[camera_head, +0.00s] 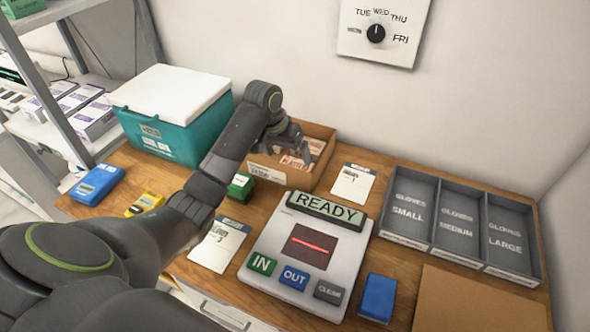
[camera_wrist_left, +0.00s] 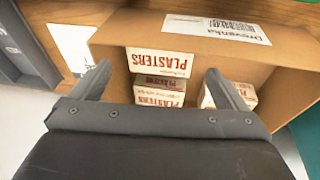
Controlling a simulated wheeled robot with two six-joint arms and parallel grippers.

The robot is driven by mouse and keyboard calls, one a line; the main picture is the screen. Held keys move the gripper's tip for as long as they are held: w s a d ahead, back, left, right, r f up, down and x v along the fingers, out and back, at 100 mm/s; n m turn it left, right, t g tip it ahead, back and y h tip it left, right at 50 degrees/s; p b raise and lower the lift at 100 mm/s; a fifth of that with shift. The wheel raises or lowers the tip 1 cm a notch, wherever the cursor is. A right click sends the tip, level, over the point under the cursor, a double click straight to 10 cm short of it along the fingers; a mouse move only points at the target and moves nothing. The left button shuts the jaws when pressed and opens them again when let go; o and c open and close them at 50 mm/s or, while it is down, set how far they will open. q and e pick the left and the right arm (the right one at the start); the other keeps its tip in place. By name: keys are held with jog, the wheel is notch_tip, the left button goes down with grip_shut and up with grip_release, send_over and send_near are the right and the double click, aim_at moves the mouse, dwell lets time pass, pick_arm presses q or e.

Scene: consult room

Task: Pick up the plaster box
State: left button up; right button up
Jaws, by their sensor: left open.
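Several white and tan plaster boxes lie in an open cardboard carton (camera_head: 325,133); in the head view one plaster box (camera_head: 296,163) shows under my gripper. In the left wrist view, a plaster box (camera_wrist_left: 160,63) stands in the carton (camera_wrist_left: 200,55) between the fingers, with another plaster box (camera_wrist_left: 158,97) nearer the gripper and one partly behind the right finger. My left gripper (camera_head: 298,145) is over the carton, open and empty; its fingers also show in the left wrist view (camera_wrist_left: 160,85). Whether the fingers touch a box I cannot tell. My right gripper is not in view.
A teal box with a white lid (camera_head: 170,115) stands left of the carton. A scanner (camera_head: 308,250) reading READY is in front. A grey glove tray (camera_head: 460,222) is at right. Blue, yellow and green small boxes and cards lie around on the wooden counter.

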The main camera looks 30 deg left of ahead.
aim_at(293, 165)
pick_arm(q)
jog(key=shift+x, duration=0.85)
jog(key=x, duration=0.2)
jog(key=p+x, duration=0.1)
jog(key=x, duration=0.1)
jog(key=shift+w+a, duration=0.1)
jog(key=shift+w, duration=0.15)
jog(key=shift+w+f+p, duration=0.15)
jog(key=shift+f+p, duration=0.15)
jog(key=shift+f, duration=0.3)
jog(key=shift+c, duration=0.2)
jog(key=c, duration=0.6)
jog(key=shift+o, duration=0.2)
jog(key=shift+r, duration=0.1)
